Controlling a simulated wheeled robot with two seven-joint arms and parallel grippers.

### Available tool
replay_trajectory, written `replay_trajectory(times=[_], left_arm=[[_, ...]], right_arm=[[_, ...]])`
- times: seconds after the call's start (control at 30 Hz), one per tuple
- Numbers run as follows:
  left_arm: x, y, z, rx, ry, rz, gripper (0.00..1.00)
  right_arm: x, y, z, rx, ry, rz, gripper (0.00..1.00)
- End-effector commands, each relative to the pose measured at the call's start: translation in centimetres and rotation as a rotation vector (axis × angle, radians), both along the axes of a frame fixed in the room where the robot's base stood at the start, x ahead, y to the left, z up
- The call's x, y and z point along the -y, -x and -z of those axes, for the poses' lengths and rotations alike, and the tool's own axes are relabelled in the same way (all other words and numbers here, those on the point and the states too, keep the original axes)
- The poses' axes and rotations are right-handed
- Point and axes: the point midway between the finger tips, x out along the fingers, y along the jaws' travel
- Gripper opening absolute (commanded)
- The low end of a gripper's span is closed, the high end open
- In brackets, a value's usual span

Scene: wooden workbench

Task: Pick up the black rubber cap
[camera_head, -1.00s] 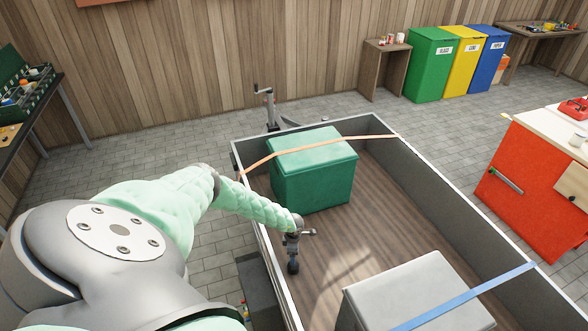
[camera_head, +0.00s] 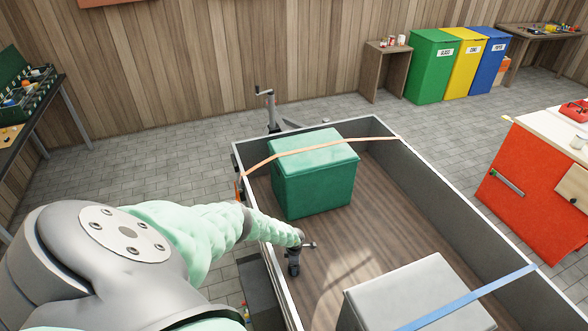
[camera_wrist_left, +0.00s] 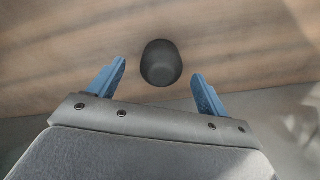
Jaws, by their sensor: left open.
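The black rubber cap (camera_wrist_left: 161,63) is a small dark round piece on the wooden floor of the trailer. In the left wrist view it lies just ahead of and between the two blue fingertips, with a gap on each side. My left gripper (camera_wrist_left: 158,70) is open and empty, and its fingers do not touch the cap. In the head view my left gripper (camera_head: 293,270) points down inside the trailer near its left wall. I cannot make out the cap there. My right gripper is in neither view.
The trailer (camera_head: 460,205) has raised grey walls. A green box (camera_head: 315,182) with an orange strap (camera_head: 300,148) stands behind my gripper. A grey box (camera_head: 410,290) under a blue strap (camera_head: 480,292) stands at front right. Bare floor lies between them.

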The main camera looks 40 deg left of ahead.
Motion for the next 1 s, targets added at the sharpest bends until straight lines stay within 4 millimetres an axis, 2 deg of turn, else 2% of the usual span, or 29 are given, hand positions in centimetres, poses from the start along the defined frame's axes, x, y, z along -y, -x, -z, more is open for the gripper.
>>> replay_trajectory(times=[0.3, 0.33, 0.43, 0.83, 0.87, 1.0], left_arm=[[0.2, 0.4, 1.9, -0.003, 0.000, -0.002, 0.77], [0.1, 0.3, 2.9, -0.002, -0.001, -0.003, 0.77], [0.1, 0.3, 3.8, -0.001, 0.000, -0.002, 0.77], [0.0, 0.3, 4.3, -0.002, 0.001, -0.001, 0.77], [0.0, 0.3, 4.3, -0.002, 0.001, -0.001, 0.76], [0.0, 0.3, 4.3, -0.002, 0.001, -0.001, 0.48]], right_arm=[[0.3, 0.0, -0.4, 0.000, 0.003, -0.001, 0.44], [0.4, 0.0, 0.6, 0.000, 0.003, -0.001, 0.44], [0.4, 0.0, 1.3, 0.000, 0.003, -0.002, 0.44], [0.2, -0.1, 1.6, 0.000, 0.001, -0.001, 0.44], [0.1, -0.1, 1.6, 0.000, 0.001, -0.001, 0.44], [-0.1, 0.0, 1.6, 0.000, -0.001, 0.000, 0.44]])
